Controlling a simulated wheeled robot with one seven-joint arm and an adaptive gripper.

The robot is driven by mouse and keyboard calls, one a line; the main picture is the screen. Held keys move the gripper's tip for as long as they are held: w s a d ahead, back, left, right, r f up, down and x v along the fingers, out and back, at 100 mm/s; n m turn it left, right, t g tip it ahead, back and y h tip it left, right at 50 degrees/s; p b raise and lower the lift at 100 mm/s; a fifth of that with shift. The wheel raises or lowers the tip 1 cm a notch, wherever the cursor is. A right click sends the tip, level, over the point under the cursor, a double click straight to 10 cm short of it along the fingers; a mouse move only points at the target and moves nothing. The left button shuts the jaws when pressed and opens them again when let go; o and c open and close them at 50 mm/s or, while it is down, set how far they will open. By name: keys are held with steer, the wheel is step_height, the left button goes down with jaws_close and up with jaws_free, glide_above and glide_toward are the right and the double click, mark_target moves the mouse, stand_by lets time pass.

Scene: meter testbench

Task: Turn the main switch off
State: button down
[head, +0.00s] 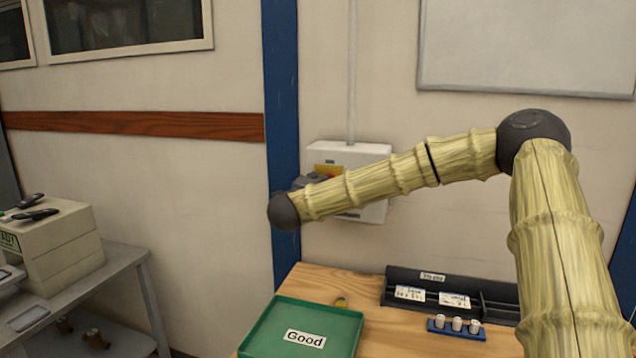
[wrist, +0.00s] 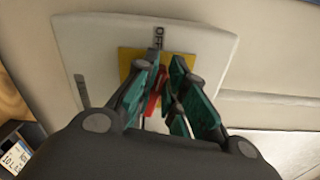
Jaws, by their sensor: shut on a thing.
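The main switch is a white box (head: 372,153) on the wall, partly hidden by my arm in the head view. In the wrist view the box (wrist: 90,50) carries a yellow plate (wrist: 128,64) with a red handle (wrist: 152,104), and an OFF label (wrist: 157,37) beside the plate. My gripper (wrist: 166,80) has its green-padded fingers on both sides of the red handle and is shut on it. The visible part of the handle runs roughly towards the OFF label, slightly tilted; its exact angle is partly hidden by the fingers.
A wooden bench (head: 376,340) stands below the box. It bears a green tray (head: 262,335) labelled Good, a black organiser (head: 399,278) and a blue rack (head: 456,332) of small white cylinders. A blue post (head: 283,120) stands left of the box; a conduit (head: 352,70) runs above.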

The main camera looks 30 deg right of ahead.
steer(key=shift+f+n, duration=0.3)
steer(key=shift+n, duration=0.7)
steer(key=c, duration=1.5)
jaws_free()
steer(key=v, duration=1.2)
